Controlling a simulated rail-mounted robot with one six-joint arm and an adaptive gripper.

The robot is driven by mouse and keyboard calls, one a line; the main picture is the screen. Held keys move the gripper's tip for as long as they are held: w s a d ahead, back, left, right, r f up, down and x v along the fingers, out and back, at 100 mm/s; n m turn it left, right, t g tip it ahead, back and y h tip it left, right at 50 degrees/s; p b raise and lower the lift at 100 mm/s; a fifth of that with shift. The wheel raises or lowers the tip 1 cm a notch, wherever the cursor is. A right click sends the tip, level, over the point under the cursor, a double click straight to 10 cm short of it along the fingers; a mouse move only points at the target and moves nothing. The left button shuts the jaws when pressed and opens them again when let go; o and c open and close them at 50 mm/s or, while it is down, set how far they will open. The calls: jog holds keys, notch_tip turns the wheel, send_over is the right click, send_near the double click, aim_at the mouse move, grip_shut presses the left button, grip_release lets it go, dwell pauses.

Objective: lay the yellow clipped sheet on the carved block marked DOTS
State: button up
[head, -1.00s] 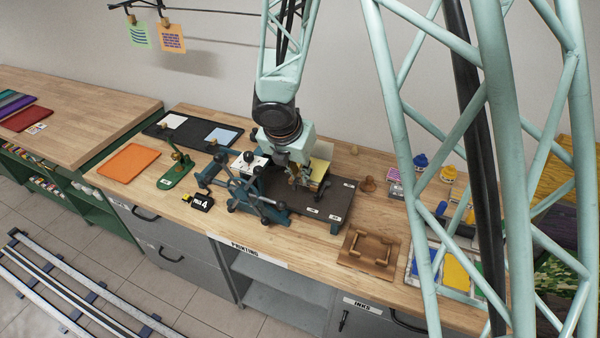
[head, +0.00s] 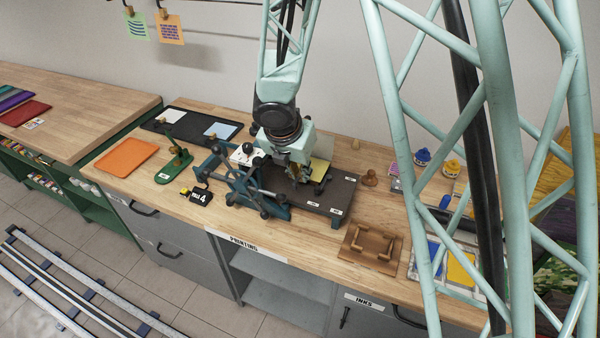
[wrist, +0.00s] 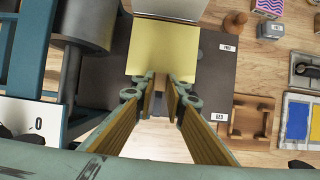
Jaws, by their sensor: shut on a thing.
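The yellow sheet (wrist: 163,48) extends flat from my gripper's tips in the wrist view, over the dark bed of the press (wrist: 213,85). In the head view it is partly hidden behind my gripper (head: 296,174), with a yellow part (head: 319,168) showing to its right. My gripper (wrist: 160,84) is shut at the sheet's near edge; the clip is hard to make out between the fingertips. I cannot tell whether the sheet touches anything below. I cannot read a DOTS mark in either view; any block under the sheet is hidden.
The blue press frame (head: 236,184) stands close left of my gripper. Ink pots (head: 422,157) stand further right. An orange sheet (head: 126,157) lies at the left.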

jog(key=shift+f+b, duration=0.3)
jog(key=shift+f, duration=0.15)
jog(key=shift+f, duration=0.15)
dwell(1.9)
dwell(0.3)
jog(key=o, duration=0.8)
jog(key=shift+r+p, duration=3.6)
jog(key=shift+r, duration=0.45)
